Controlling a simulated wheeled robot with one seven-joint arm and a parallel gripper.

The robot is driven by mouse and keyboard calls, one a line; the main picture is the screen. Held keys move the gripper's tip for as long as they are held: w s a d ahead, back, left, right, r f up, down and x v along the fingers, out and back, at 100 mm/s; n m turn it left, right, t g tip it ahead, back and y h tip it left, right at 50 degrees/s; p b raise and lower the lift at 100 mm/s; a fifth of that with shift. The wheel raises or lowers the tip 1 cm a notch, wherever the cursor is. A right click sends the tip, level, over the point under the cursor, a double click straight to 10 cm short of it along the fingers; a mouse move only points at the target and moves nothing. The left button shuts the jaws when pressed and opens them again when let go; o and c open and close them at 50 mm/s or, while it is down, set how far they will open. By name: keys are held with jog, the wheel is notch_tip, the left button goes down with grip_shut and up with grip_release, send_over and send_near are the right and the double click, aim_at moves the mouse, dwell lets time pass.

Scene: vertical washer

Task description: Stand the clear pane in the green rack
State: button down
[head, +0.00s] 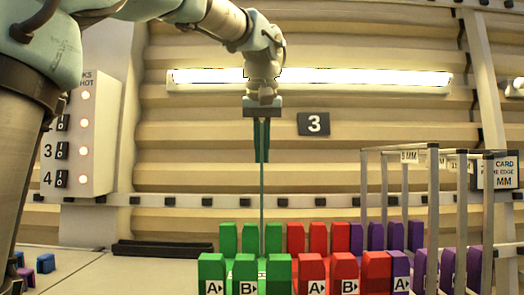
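My gripper (262,158) points straight down in the middle of the head view. Its fingers are close together on the top of the clear pane (262,205). The pane is upright and edge-on, so it shows only as a thin dark green line. The green rack (212,268) is below, with front and back rows of green posts and letters A and B on the front. The pane's lower end drops behind the front green posts, in line with the gap right of B. I cannot tell whether it touches the rack's base.
Red posts (311,270) and purple posts (399,268) stand directly right of the green rack. A grey metal frame (433,200) rises over the purple ones at the right. A dark bar (165,249) lies at the left back. Small blue and purple blocks (45,263) sit far left.

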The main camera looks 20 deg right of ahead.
notch_tip(320, 180, down, 7)
jog(key=b, duration=0.5)
dwell(1.3)
jog(key=shift+f+b, duration=0.7)
jog(key=shift+f, duration=0.15)
dwell(1.4)
jog(key=c, duration=0.9)
grip_release()
jog(key=shift+f, duration=0.15)
jog(key=v, duration=1.1)
jog(key=shift+w, duration=0.1)
